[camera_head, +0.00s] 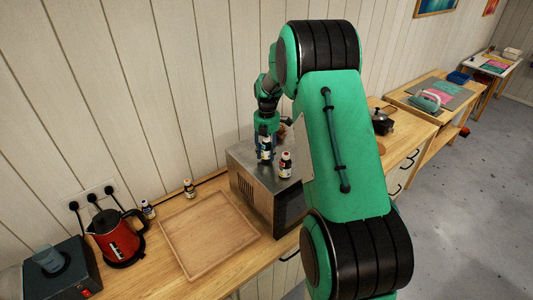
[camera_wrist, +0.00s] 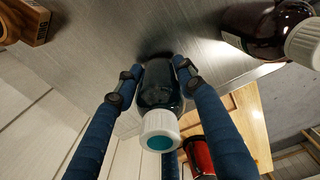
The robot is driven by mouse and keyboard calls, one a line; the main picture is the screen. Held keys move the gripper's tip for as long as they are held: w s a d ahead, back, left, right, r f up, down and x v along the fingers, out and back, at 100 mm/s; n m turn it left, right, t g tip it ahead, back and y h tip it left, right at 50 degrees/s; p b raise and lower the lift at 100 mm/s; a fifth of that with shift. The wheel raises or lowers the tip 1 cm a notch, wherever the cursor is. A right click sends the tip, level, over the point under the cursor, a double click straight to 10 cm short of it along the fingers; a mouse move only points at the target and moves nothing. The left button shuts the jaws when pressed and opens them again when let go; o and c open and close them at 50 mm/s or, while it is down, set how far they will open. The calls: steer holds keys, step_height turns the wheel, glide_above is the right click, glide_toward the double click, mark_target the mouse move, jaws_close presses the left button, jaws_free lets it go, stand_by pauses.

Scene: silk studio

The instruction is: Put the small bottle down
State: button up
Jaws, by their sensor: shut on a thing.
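My gripper (camera_head: 265,157) is over the top of the metal microwave (camera_head: 258,172). In the wrist view, its two blue fingers (camera_wrist: 159,82) are shut on a small dark bottle (camera_wrist: 160,97) with a white cap that has a teal top. The bottle's base faces the microwave's brushed metal top (camera_wrist: 95,65), with a dark shadow close by. I cannot tell whether it touches. A second dark bottle (camera_head: 286,166) stands on the microwave to the right of my gripper. It also shows at the right of the wrist view (camera_wrist: 268,28).
A wooden tray (camera_head: 176,221) lies empty on the counter left of the microwave. Two small bottles, one nearer the kettle (camera_head: 148,210) and one by the wall (camera_head: 189,189), stand behind it. A red kettle (camera_head: 115,238) is further left. A wooden item (camera_wrist: 24,20) is on the microwave.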

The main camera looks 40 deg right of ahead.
steer(key=shift+f, duration=0.35)
steer(key=shift+f, duration=0.15)
steer(key=o, duration=1.2)
steer(key=shift+o, duration=0.2)
step_height(320, 180, up, 12)
steer(key=shift+r+b, duration=0.15)
steer(key=shift+b, duration=0.4)
